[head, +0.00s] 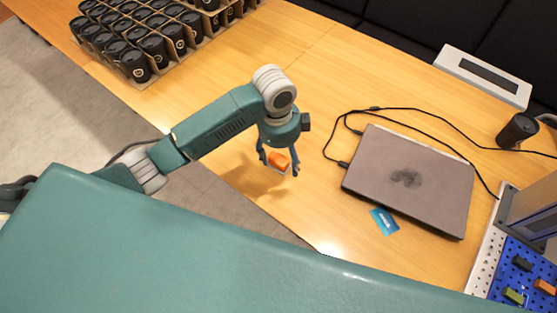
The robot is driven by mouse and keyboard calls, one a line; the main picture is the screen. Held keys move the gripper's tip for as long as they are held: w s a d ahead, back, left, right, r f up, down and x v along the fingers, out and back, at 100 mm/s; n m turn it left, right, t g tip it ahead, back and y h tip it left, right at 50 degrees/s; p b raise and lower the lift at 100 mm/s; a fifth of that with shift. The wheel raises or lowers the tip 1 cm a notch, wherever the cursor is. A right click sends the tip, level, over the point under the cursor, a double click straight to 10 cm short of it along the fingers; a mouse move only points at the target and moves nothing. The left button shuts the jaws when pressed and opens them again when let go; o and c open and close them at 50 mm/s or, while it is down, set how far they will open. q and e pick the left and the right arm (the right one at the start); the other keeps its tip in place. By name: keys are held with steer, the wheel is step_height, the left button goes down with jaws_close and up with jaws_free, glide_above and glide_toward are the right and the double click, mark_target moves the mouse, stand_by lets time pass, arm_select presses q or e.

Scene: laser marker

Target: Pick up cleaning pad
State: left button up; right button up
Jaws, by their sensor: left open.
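A small orange block with a pale underside (278,160), which looks like the cleaning pad, shows between the fingers of my left gripper (279,168). The gripper points down over the wooden table, left of the laptop. Its fingers are open on either side of the block, and I cannot tell whether they touch it. I also cannot tell whether the block rests on the table. My right gripper is not in view.
A closed grey laptop (410,180) with black cables lies to the right, with a blue card (384,221) at its front edge. A divided box of black cups (150,40) stands at the upper left. A white device (482,75), black cup (517,130) and blue perforated plate (520,270) are right.

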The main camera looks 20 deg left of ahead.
arm_select(q)
step_height(320, 180, up, 2)
steer(key=w+a+m, duration=0.1)
steer(key=w+a, duration=0.2)
steer(key=y, duration=0.1)
glide_above(276, 161)
steer(key=shift+m, duration=0.4)
steer(key=f, duration=0.4)
steer(key=shift+w+a+f+p, duration=0.15)
steer(key=shift+w+f+p, duration=0.15)
steer(key=shift+p, duration=0.1)
steer(key=f, duration=0.1)
steer(key=f+p, duration=0.1)
steer(key=f, duration=0.2)
steer(key=shift+s+d+f, duration=0.15)
steer(key=shift+s+d, duration=0.05)
steer(key=shift+s, duration=0.15)
steer(key=shift+w+f, duration=0.1)
steer(key=shift+f, duration=0.45)
steer(key=c, duration=1.3)
